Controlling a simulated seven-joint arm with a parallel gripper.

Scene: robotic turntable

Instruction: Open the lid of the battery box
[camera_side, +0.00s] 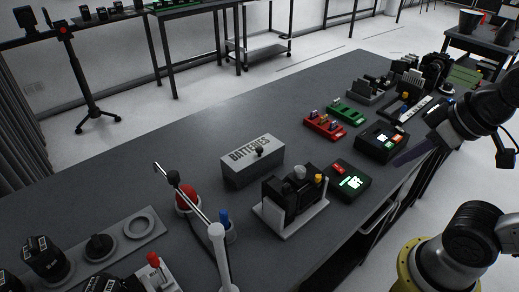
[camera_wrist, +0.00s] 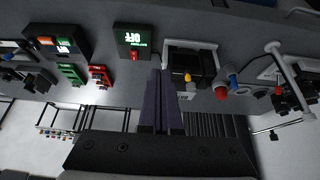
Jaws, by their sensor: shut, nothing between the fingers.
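The battery box (camera_side: 252,168) is a grey box labelled BATTERIES, standing on the dark table in the middle of the side view. Its lid (camera_side: 262,147) lies closed on top and has a small dark knob (camera_side: 260,151). In the wrist view my fingers hide most of the area where the box stands, and I cannot make the box out clearly. My gripper (camera_side: 401,160) is at the right of the side view, above the table's right edge and well apart from the box. Its purple-grey fingers (camera_wrist: 160,76) are shut together and empty in the wrist view.
A black device on a white base (camera_side: 290,203) stands close in front of the box. A black box with a green display (camera_side: 348,181) is right of it. A metal post with a rod (camera_side: 216,245) stands front left. Red (camera_side: 323,127) and green trays lie behind. The table left of the box is clear.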

